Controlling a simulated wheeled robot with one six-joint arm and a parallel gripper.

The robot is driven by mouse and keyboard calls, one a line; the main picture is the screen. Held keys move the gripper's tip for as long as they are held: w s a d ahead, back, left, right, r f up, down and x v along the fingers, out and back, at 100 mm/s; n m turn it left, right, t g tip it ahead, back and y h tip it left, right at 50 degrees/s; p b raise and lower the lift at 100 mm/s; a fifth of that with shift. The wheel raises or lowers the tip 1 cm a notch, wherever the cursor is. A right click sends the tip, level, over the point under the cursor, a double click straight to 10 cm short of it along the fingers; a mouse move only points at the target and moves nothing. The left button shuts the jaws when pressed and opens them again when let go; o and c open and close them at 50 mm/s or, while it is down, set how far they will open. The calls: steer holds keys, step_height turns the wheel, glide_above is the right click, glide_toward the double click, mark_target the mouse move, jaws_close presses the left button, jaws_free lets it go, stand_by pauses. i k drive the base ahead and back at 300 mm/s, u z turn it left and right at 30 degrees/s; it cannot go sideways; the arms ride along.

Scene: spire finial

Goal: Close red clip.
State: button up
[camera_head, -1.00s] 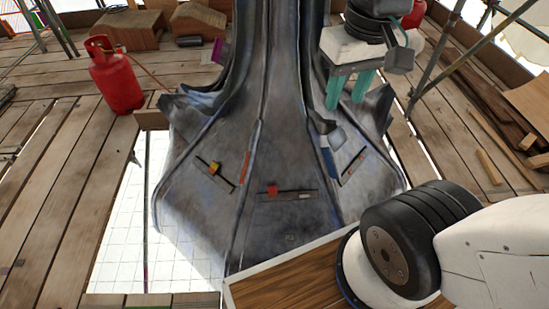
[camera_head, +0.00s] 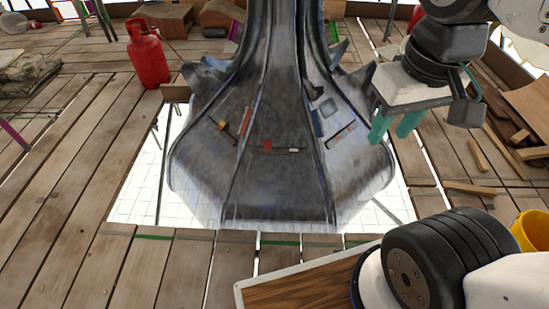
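The red clip (camera_head: 267,145) is a small red block on a thin dark bar across the front face of the grey metal spire base (camera_head: 285,185). A small pale piece (camera_head: 293,150) sits at the right end of that bar. I cannot tell from here whether the clip is open or closed. My gripper (camera_head: 395,125) hangs to the right of the spire, well apart from the red clip. Its two teal fingers point down with a gap between them, and nothing shows between them.
A yellow clip (camera_head: 222,125) is on the left face; another dark bar (camera_head: 340,136) is on the right face. A wooden board (camera_head: 305,290) lies in front. A red gas cylinder (camera_head: 147,55) stands back left, a yellow bucket (camera_head: 533,230) at right. Gaps in the planks surround the spire.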

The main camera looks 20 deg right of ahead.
mark_target(266, 143)
steer(key=u, duration=0.85)
steer(key=i, duration=1.65)
steer(key=z, duration=0.9)
